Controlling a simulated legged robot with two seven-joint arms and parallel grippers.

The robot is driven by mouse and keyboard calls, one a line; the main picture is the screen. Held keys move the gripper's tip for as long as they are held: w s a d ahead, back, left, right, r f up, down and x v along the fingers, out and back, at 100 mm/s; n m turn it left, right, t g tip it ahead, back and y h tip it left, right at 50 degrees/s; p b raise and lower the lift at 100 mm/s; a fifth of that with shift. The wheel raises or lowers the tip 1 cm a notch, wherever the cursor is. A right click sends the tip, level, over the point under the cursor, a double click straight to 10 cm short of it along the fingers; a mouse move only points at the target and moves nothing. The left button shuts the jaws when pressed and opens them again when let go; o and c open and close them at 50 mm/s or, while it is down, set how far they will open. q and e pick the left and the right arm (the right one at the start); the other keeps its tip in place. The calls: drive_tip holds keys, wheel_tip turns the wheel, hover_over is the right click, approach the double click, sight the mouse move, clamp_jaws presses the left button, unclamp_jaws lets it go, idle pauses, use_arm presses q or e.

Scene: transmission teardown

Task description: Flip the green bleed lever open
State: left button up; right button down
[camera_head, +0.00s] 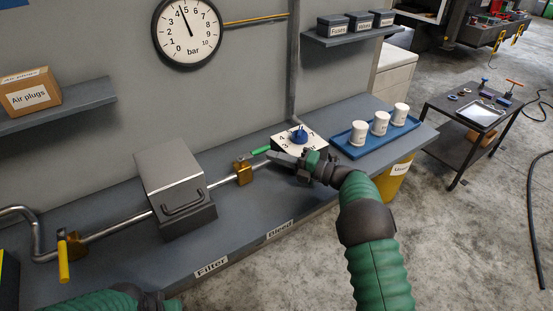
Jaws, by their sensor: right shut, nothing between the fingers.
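The green bleed lever (261,150) sits at the brass valve (243,172) on the pipe, towards the middle of the bench. It points right and slightly up, roughly along the pipe. My right gripper (272,154) is shut and empty, with its fingertips close to the lever's free end. I cannot tell whether they touch it. My left arm (110,299) shows only at the bottom left, and its gripper is not visible.
A grey filter box (175,180) with a handle stands left of the valve. A yellow lever (63,262) hangs at the far left. A blue-knobbed dial box (299,137) is behind my right gripper. A blue tray (350,152) holds white cups. A pressure gauge (187,30) hangs above.

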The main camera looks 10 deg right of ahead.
drive_tip(key=shift+w+d+r, duration=0.15)
drive_tip(key=shift+d+r, duration=0.05)
drive_tip(key=shift+r, duration=0.1)
use_arm(q)
drive_tip(key=shift+d, duration=0.25)
use_arm(e)
drive_tip(key=shift+a, duration=0.1)
drive_tip(key=v, duration=1.7)
drive_tip(key=shift+f, duration=0.4)
use_arm(q)
drive_tip(key=shift+w+a, duration=0.1)
drive_tip(key=shift+w, duration=0.05)
